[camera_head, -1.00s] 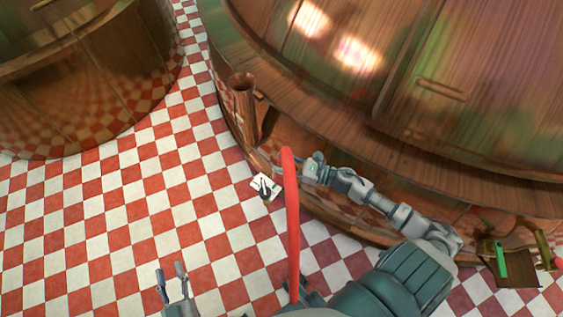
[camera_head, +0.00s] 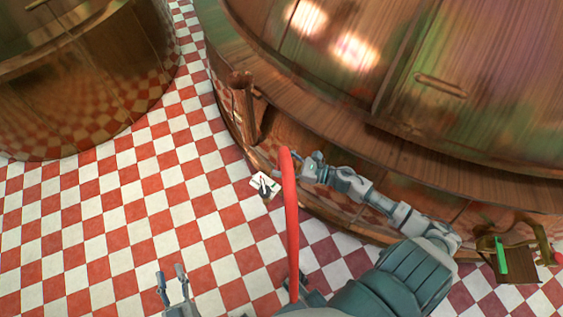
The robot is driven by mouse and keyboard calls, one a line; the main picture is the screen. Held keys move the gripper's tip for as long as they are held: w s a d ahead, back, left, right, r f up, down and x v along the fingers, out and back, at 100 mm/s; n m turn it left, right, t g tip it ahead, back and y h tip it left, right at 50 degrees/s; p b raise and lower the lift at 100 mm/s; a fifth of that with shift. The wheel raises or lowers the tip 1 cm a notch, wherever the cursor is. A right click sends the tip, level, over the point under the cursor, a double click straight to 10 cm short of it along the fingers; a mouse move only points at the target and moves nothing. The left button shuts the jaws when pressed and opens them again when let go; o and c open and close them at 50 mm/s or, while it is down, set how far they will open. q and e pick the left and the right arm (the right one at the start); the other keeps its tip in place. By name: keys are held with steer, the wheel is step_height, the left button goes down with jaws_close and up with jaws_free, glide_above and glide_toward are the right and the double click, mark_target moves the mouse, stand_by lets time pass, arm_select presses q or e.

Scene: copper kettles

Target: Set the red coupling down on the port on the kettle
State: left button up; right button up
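A long red hose-like piece (camera_head: 291,225) stands up from the bottom of the head view, its rounded top end near the big copper kettle's (camera_head: 340,100) lower rim. I cannot make out a separate red coupling. My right gripper (camera_head: 305,165) is beside the red piece's upper end, by the kettle's lower side. Its fingers are small and partly hidden, so I cannot tell whether it is shut or touches the red piece. An upright copper pipe stub (camera_head: 243,105) stands at the kettle's left side; I cannot tell if it is the port. My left gripper (camera_head: 172,275) is open and empty, fingers apart, over the floor.
A white plate with a dark part (camera_head: 264,186) lies left of the red piece at the kettle's foot. Another copper kettle (camera_head: 85,90) stands at upper left. A small brown stand with a green piece (camera_head: 501,256) is at lower right. The checkered floor (camera_head: 110,220) is clear between.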

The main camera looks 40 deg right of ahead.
steer(key=shift+s+d+f, duration=0.1)
steer(key=shift+s+d, duration=0.25)
steer(key=shift+s, duration=0.1)
steer(key=v, duration=1.1)
